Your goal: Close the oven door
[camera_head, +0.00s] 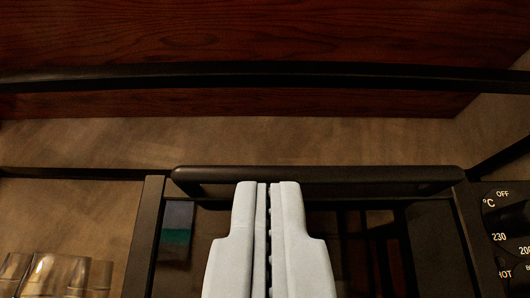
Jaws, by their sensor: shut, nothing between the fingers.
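The oven (148,230) fills the lower middle of the view. Its door (370,245) has a dark, shiny glass pane with reflections in it. A long black handle bar (380,175) runs across the door's upper edge. How far the door stands open is not clear from this angle. My gripper (265,184), with pale grey fingers, is shut and empty. Its tips overlap the middle of the handle bar in the picture, and I cannot tell whether they touch it. The fingers hide the middle of the door.
The oven's temperature dial (508,220) is at the right edge, with part of another control below it. Shiny glass-like objects (55,275) stand at the lower left. A reddish wooden panel (250,35) with a dark bar (250,75) crosses the top. A brown surface (300,135) lies between, bare.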

